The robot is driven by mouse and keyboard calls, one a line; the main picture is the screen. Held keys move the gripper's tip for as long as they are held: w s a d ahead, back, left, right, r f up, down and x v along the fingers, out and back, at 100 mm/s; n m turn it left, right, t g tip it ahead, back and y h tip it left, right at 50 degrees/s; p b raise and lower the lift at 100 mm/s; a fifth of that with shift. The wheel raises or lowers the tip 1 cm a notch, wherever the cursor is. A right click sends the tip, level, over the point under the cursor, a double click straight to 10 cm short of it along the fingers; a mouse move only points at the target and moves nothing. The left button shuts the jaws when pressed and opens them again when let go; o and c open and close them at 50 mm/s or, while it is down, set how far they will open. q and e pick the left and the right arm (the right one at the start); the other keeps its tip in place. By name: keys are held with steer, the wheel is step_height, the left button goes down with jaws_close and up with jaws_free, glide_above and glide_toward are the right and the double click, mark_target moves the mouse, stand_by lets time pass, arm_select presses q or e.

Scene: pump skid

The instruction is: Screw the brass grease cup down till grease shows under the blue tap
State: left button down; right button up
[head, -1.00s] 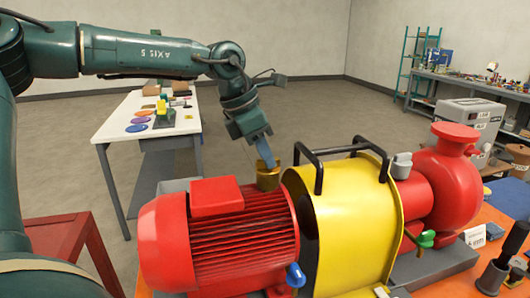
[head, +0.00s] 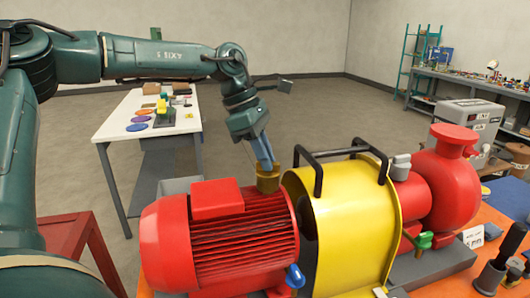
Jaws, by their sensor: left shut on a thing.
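The brass grease cup (head: 268,183) stands upright on top of the red motor (head: 245,245), near its yellow-guard end. My left gripper (head: 266,166) reaches down from above, its blue-grey fingers shut on the cup's upper part. The cup's lower end is hidden behind the motor's ribbed top. The blue tap (head: 295,276) sits low on the motor's right end, near the yellow guard. I cannot make out any grease under it at this size. My right gripper is not in view.
The yellow guard (head: 355,225) with black handles (head: 318,180) stands close right of the cup. Beyond it are the red pump (head: 445,185) and a green-handled valve (head: 424,240). A white table (head: 122,115) with small items stands at the back left. Open floor lies behind the motor.

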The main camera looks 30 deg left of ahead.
arm_select(q)
steer(key=m+g, duration=0.1)
steer(key=m, duration=0.3)
steer(key=shift+w+m+g, duration=0.2)
steer(key=shift+m+g, duration=0.1)
steer(key=shift+g, duration=0.1)
steer(key=shift+w+m+g+y, duration=0.15)
steer(key=shift+m+g, duration=0.3)
steer(key=shift+m, duration=0.8)
steer(key=shift+s+m+g+y, duration=0.15)
steer(key=shift+m+g, duration=0.3)
steer(key=shift+m, duration=0.8)
steer(key=shift+w, duration=0.1)
steer(key=c, duration=1.4)
jaws_free()
steer(key=shift+c, duration=0.2)
steer(key=shift+r, duration=0.1)
steer(key=v, duration=1.2)
steer(key=shift+p, duration=0.3)
